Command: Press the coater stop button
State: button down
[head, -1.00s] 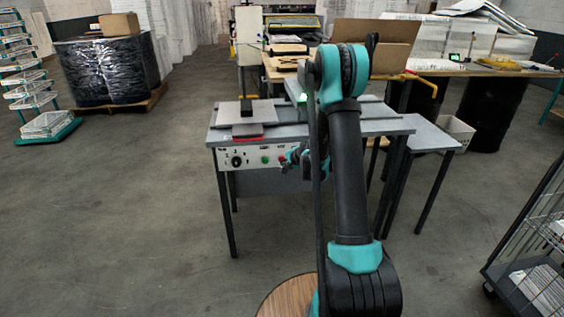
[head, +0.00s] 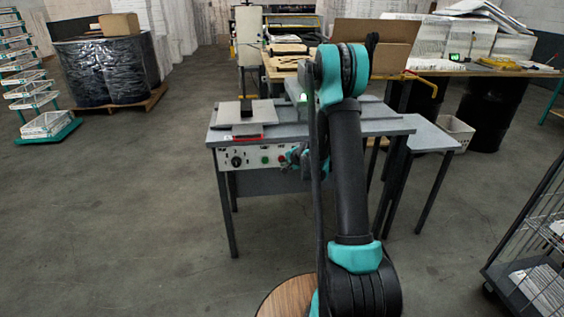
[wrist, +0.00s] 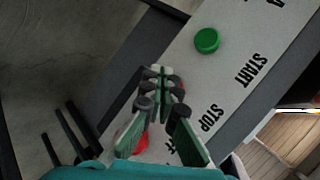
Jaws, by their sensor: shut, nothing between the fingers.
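The coater's pale control panel (head: 250,158) is on the front of the grey table. A small red button (head: 283,159) shows on it, right of a green button (head: 265,160). In the wrist view, the green button (wrist: 206,41) sits by START, and STOP (wrist: 211,117) is printed farther along. My gripper (wrist: 161,78) is shut and empty, its fingertips over the panel beside STOP. The fingers hide the spot level with that label; contact cannot be told. A red part (wrist: 141,144) shows partly behind the fingers, near a partly hidden label. In the head view my arm covers the panel's right part.
A black knob (head: 236,161) is at the panel's left. A wire cart (head: 530,240) stands at the right. The floor left of the table is clear.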

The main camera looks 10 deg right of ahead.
jog(key=shift+w, duration=0.15)
jog(key=shift+w, duration=0.25)
jog(key=shift+w, duration=0.55)
dwell(1.0)
jog(key=shift+s, duration=0.95)
jog(key=shift+s, duration=0.1)
jog(key=shift+s, duration=2.45)
